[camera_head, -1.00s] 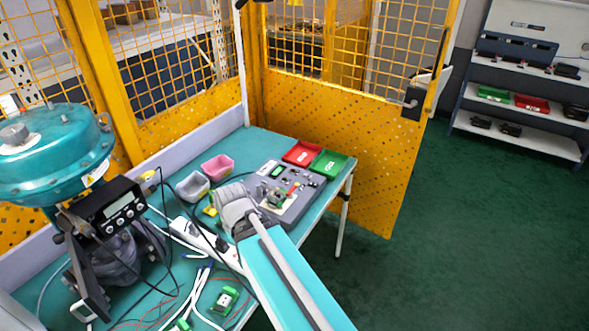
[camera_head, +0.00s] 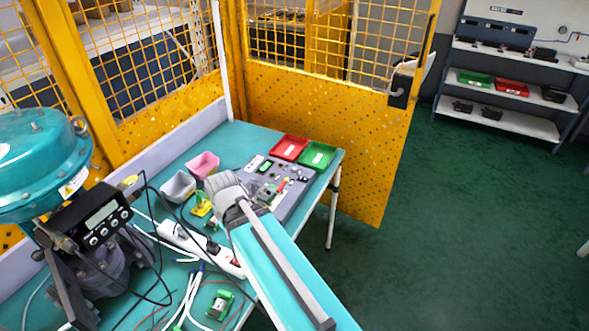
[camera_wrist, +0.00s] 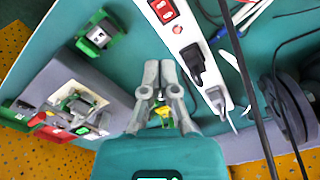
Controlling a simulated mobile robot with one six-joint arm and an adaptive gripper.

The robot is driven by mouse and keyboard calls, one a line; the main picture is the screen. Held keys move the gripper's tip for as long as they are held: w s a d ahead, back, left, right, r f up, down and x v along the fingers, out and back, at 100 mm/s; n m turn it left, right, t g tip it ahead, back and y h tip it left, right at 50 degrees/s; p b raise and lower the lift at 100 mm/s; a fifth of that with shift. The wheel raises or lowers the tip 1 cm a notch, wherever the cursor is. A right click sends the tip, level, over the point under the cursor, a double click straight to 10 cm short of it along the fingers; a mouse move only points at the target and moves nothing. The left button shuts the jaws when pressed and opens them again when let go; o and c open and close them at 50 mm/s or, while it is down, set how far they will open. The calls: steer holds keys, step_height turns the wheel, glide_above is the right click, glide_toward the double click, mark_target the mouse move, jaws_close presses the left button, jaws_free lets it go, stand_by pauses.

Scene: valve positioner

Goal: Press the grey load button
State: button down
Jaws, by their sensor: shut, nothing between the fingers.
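The grey board (camera_head: 293,204) on the teal bench carries several small parts, including a green terminal block and small coloured knobs. It also shows at the left of the wrist view (camera_wrist: 68,68). I cannot make out the grey load button among these parts. My gripper (camera_wrist: 159,72) is shut and empty in the wrist view, its fingertips close together over the bench between the board and the white power strip (camera_wrist: 190,45). In the head view my arm's end covers the board's near left corner and hides the fingers.
Red (camera_head: 289,147) and green (camera_head: 317,155) trays stand behind the board. Grey (camera_head: 178,186) and pink (camera_head: 203,165) bins stand left of it. A teal valve actuator (camera_head: 35,165) fills the left side. Cables and a green module (camera_head: 220,304) lie in front. Yellow mesh fencing (camera_head: 320,130) stands behind.

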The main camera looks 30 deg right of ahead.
steer(key=w+d+m+t+y, duration=0.1)
steer(key=w+d+t, duration=0.1)
steer(key=w+d, duration=0.45)
steer(key=r+m+t+b, duration=0.2)
steer(key=m+t+b, duration=0.2)
steer(key=m+t, duration=0.3)
glide_above(294, 169)
steer(key=shift+s+f, duration=0.1)
steer(key=shift+s, duration=0.05)
steer(key=shift+f, duration=0.2)
step_height(294, 169, down, 8)
steer(key=b, duration=0.8)
steer(key=shift+f, duration=0.2)
steer(key=shift+b, duration=0.3)
steer(key=shift+f, duration=0.2)
steer(key=shift+s+f+b, duration=0.1)
steer(key=shift+f+b, duration=0.15)
steer(key=shift+b, duration=0.15)
